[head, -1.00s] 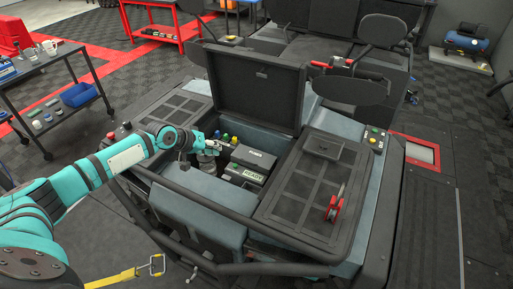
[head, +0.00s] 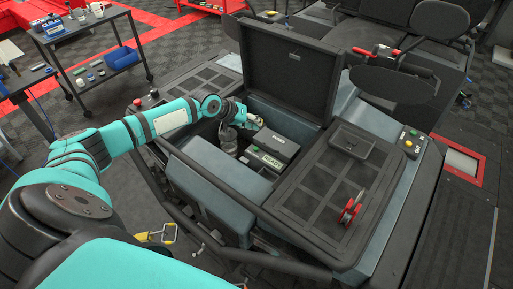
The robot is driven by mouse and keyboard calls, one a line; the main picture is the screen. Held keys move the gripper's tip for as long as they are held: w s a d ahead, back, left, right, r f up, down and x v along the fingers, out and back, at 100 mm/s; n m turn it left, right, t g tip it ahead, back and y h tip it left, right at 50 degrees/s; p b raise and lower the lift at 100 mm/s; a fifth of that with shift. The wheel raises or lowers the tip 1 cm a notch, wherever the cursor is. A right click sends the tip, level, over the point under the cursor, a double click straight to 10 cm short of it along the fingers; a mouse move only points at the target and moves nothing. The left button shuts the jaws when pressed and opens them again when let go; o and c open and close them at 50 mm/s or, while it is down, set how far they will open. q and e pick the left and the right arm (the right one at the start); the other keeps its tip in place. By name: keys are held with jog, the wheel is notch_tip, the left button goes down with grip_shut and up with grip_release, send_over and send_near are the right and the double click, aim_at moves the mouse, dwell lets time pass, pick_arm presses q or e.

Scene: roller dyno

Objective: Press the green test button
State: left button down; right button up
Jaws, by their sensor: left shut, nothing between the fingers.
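My left gripper (head: 254,121) reaches into the open compartment of the dyno machine and is shut. It is at the back wall, over the spot with small coloured knobs or buttons, and hides most of them. A bit of green shows at its tip, but I cannot tell whether the gripper touches a green button. My right gripper is not in view.
The raised black lid (head: 288,72) stands behind the compartment. A small panel (head: 411,142) with coloured buttons is on the right side. A cart with a blue bin (head: 122,59) stands at the back left.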

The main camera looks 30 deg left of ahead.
pick_arm(q)
jog(key=b, duration=0.5)
send_over(261, 141)
jog(key=s+a, duration=0.1)
jog(key=s, duration=0.2)
jog(key=f, duration=0.5)
jog(key=shift+w+a+f, duration=0.1)
jog(key=shift+w+f, duration=0.1)
jog(key=shift+w, duration=0.05)
jog(key=shift+f+b, duration=0.3)
jog(key=shift+f, duration=0.7)
jog(key=shift+f, duration=0.15)
jog(key=shift+w+f, duration=0.1)
jog(key=shift+f, duration=0.25)
jog(key=shift+f+b, duration=0.25)
jog(key=shift+b, duration=0.05)
jog(key=shift+s+f, duration=0.25)
jog(key=shift+f, duration=0.3)
jog(key=shift+r, duration=0.1)
jog(key=shift+w+r+p, duration=0.2)
jog(key=shift+r+p, duration=0.6)
jog(key=shift+r, duration=0.2)
